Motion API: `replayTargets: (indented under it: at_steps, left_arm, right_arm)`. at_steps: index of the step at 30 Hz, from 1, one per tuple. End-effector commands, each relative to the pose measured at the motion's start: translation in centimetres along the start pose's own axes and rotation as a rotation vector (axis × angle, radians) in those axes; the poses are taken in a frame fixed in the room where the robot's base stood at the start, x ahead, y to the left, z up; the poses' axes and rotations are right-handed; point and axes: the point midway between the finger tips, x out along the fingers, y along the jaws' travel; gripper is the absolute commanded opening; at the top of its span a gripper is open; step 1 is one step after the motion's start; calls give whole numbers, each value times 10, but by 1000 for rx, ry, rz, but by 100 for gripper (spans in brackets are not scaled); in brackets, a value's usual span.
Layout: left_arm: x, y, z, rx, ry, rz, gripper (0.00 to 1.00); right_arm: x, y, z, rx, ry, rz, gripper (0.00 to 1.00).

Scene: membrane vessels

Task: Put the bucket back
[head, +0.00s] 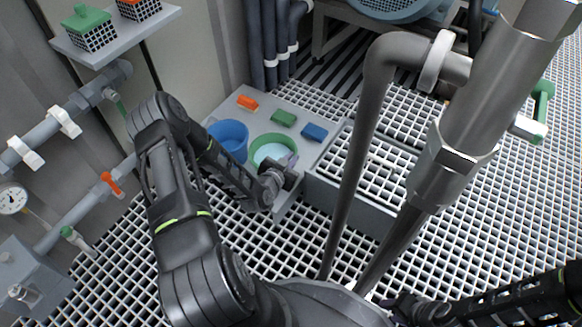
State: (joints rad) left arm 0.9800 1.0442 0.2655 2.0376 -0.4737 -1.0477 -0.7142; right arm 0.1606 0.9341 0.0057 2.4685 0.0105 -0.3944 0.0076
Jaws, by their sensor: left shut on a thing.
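A green bucket (262,142) with a pale inside is at the front of a light grey platform (262,115), just right of a blue bucket (229,134). It looks upright, and I cannot tell whether its base touches the platform. My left gripper (287,172) is at the near right side of the green bucket, shut on its rim. The fingertips are small and partly hidden by the gripper body. My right gripper (408,308) is low at the bottom right, far from the buckets. It is dark and small, so its jaws are unclear.
Orange (247,102), green (284,117) and blue (314,132) blocks lie along the platform's back. A grey-framed grating (385,165) adjoins it on the right. A thick bent pipe (360,150) rises between my arms. Valved pipes (75,113) run along the left wall.

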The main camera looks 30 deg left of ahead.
Motion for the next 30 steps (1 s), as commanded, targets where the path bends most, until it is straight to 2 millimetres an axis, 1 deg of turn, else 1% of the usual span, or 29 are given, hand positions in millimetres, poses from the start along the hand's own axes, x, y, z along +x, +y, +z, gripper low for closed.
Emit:
replayTargets:
  at_steps: [2,5,13,26,27,30]
  left_arm:
    - [0,-1,-3,3,7,-2,0]
    - [2,0,1,3,6,-2,0]
    - [16,5,29,3,7,-2,0]
    - [17,6,33,4,7,-1,0]
    - [16,6,35,1,0,0,10]
    - [16,6,35,0,0,0,18]
  right_arm:
    - [0,0,0,0,0,0,36]
    - [2,1,0,0,1,0,36]
    - [18,6,-2,1,9,0,36]
    - [20,6,-2,1,11,0,36]
    - [20,6,-2,1,11,0,36]
    - [20,6,-2,1,11,0,36]
